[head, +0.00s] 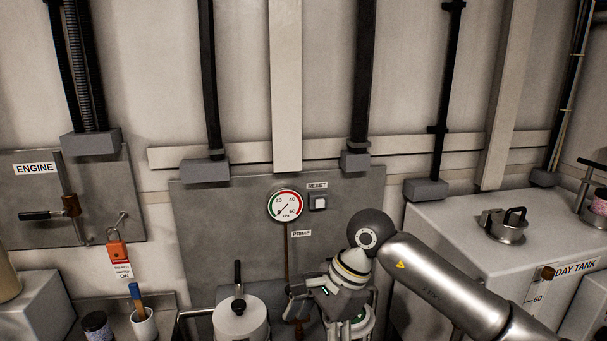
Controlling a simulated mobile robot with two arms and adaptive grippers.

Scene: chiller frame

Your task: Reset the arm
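My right arm (440,275) comes in from the lower right and bends down at a dark round joint. Its gripper (298,302) is low in the middle of the head view, in front of the grey panel (230,245) and below the PRIME label (301,234). Its fingers are dark and angled, close to a thin brown pipe and a brown fitting; I cannot tell whether they touch these or how far apart the fingers are. The white RESET button (318,203) is on the panel above the gripper, clear of it. My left gripper is not in view.
A round gauge (286,205) is left of the button. A lidded canister (240,318) stands left of my gripper. The DAY TANK (480,220) is behind my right arm. An ENGINE panel (100,200) with an orange tag (117,253) and a cup (144,323) are at the left.

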